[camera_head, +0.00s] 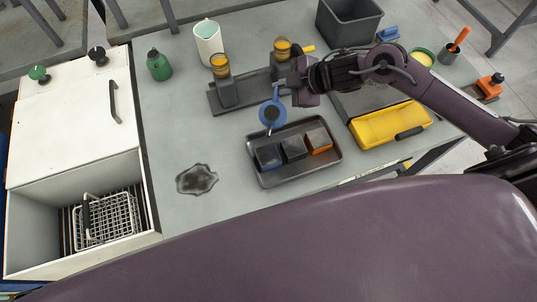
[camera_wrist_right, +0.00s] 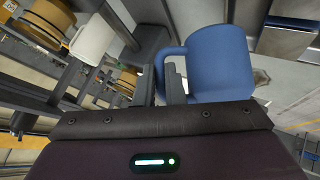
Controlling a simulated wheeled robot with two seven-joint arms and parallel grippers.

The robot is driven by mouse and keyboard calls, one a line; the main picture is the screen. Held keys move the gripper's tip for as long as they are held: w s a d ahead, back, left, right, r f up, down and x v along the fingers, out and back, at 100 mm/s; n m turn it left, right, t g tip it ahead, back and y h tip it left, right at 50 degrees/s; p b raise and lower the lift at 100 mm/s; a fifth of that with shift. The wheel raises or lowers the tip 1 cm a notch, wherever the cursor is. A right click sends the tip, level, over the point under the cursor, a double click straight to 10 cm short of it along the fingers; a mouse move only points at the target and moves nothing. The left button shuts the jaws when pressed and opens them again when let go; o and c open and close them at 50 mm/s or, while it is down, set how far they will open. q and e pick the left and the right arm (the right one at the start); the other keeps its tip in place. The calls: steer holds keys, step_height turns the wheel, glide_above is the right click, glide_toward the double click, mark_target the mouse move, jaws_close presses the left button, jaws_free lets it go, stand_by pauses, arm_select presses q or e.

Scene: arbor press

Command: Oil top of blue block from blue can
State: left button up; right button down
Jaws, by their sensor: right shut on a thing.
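The blue can (camera_head: 279,112) is held in the air just above the back edge of the grey tray (camera_head: 258,178). My right gripper (camera_head: 284,89) is shut on its handle; the can and handle also show in the right wrist view (camera_wrist_right: 222,62). The can's round end with a dark patch shows in the head view; I cannot tell its exact tilt or whether oil flows. The blue block (camera_head: 268,158) is the left one in the tray, below the can in the picture, with a dark top. My left gripper is not in view.
A dark grey block (camera_head: 294,148) and an orange block (camera_head: 319,141) share the tray. A dark puddle (camera_head: 197,179) lies left of it. A press fixture (camera_head: 226,93) stands behind, a yellow tray (camera_head: 390,125) at right. A green bottle (camera_head: 158,65) and white jug (camera_head: 208,42) stand further back.

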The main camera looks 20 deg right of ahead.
steer(key=shift+r, duration=0.1)
steer(key=shift+r, duration=0.15)
steer(key=shift+s+t, duration=0.1)
steer(key=shift+t, duration=0.2)
stand_by(0.5)
steer(key=shift+a+r, duration=0.1)
steer(key=shift+r, duration=0.1)
steer(key=shift+b, duration=0.4)
stand_by(0.4)
steer(key=shift+s+r+n+t+h, duration=0.1)
steer(key=shift+r+n+t+h, duration=0.05)
steer(key=shift+n+t+h, duration=0.15)
stand_by(2.6)
